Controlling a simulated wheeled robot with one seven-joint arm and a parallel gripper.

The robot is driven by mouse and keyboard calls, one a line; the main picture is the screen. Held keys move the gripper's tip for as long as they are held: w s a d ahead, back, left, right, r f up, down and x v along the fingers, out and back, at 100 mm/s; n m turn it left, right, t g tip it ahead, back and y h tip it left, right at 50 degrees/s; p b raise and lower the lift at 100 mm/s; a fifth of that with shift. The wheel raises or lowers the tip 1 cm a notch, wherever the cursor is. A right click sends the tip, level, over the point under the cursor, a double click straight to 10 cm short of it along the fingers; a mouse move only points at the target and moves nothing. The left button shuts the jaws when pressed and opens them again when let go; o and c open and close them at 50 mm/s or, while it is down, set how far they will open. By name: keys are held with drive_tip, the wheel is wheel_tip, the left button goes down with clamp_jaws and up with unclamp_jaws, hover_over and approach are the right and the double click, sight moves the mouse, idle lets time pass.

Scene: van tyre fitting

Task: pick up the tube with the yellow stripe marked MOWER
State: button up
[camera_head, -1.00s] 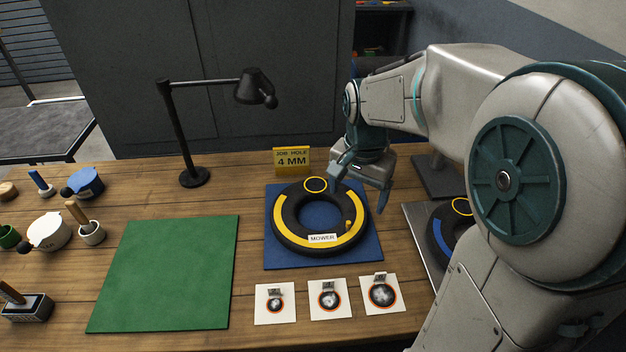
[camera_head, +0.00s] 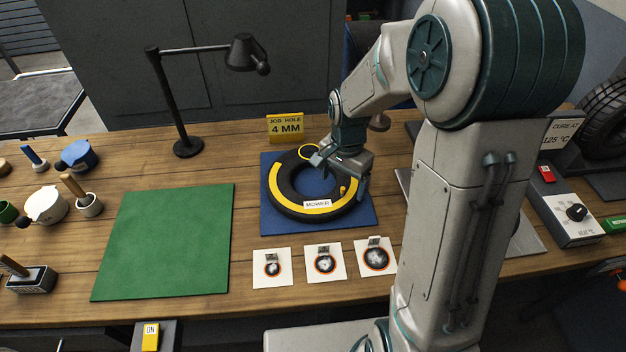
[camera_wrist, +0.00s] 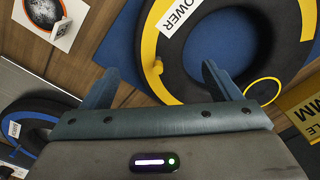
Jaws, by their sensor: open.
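The black ring-shaped tube with the yellow stripe (camera_head: 278,195) lies flat on the blue mat (camera_head: 355,222). Its white MOWER label (camera_head: 317,204) faces the front, with a valve (camera_head: 343,190) to the label's right. My gripper (camera_head: 340,173) is over the tube's right side, open and empty. In the wrist view my gripper (camera_wrist: 160,72) has its fingers apart. The left finger is outside the ring; the right one overlaps the tube (camera_wrist: 185,82), near its inner edge. The valve (camera_wrist: 157,68) shows between them. I cannot tell the fingers' height above the tube.
Behind the tube stand a yellow JOB HOLE 4 MM sign (camera_head: 285,127) and a black lamp (camera_head: 188,147). Several white cards (camera_head: 271,268) lie in front. The green mat (camera_head: 165,240) is bare. A blue-striped tube (camera_wrist: 25,115) lies nearby in the wrist view.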

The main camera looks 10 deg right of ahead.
sight(343, 195)
drive_tip(key=shift+w+d+f+p, duration=0.1)
drive_tip(key=shift+d+f+p, duration=0.05)
drive_tip(key=shift+f, duration=1)
drive_tip(key=shift+d+f+p, duration=0.1)
drive_tip(key=shift+f+p, duration=0.05)
drive_tip(key=shift+f, duration=1)
drive_tip(key=c, duration=1.3)
drive_tip(key=shift+r, duration=0.15)
